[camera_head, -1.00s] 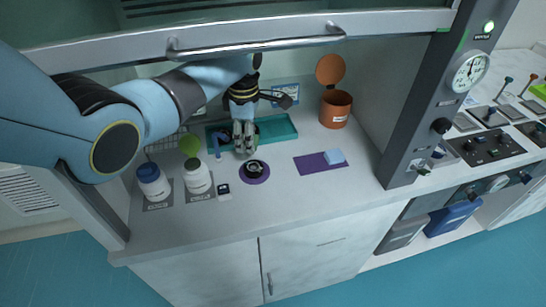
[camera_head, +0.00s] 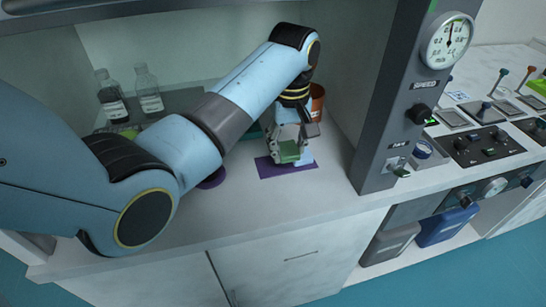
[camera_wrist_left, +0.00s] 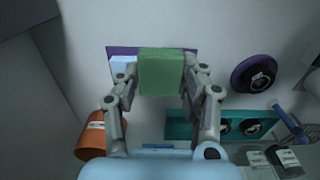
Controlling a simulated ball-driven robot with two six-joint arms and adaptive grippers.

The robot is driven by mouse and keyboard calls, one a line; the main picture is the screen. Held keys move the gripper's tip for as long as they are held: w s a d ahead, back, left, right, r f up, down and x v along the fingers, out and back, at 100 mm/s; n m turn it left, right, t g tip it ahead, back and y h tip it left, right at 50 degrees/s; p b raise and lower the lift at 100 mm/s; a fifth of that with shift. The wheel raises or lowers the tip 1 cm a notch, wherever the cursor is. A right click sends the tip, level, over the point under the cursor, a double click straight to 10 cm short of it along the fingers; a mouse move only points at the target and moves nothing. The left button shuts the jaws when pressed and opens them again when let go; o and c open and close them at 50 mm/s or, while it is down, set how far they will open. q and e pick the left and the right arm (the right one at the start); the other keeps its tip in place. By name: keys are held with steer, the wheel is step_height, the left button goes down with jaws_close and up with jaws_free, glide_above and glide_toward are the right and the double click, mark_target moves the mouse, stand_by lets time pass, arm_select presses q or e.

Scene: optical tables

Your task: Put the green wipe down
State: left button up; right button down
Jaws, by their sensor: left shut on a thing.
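My left gripper (camera_head: 290,146) is shut on the green wipe (camera_head: 289,153), a flat green block. It holds the wipe over the purple mat (camera_head: 272,171) inside the hood. In the left wrist view the green wipe (camera_wrist_left: 161,72) sits between the two fingers (camera_wrist_left: 160,82) and covers much of the purple mat (camera_wrist_left: 120,51). A pale blue wipe (camera_wrist_left: 122,68) lies on the mat just left of the green one there. It also shows behind the gripper in the head view (camera_head: 308,157). I cannot tell whether the green wipe touches the mat. My right gripper is not in view.
An orange bin (camera_wrist_left: 91,142) stands close by, behind my gripper. A teal tray (camera_wrist_left: 177,131) and a round purple mat with a dark item (camera_wrist_left: 255,76) lie to the side. Clear bottles (camera_head: 149,90) stand at the back left. The hood's right post (camera_head: 392,110) is near.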

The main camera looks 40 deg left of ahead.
arm_select(q)
glide_above(270, 165)
steer(key=f, duration=0.3)
steer(key=shift+s+d, duration=0.1)
steer(key=shift+d, duration=0.2)
steer(key=shift+a+f, duration=0.2)
steer(key=shift+f, duration=0.35)
step_height(270, 165, down, 3)
steer(key=shift+f, duration=0.2)
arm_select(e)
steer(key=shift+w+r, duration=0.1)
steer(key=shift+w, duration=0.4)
arm_select(q)
steer(key=shift+f, duration=0.1)
steer(key=o, duration=1.1)
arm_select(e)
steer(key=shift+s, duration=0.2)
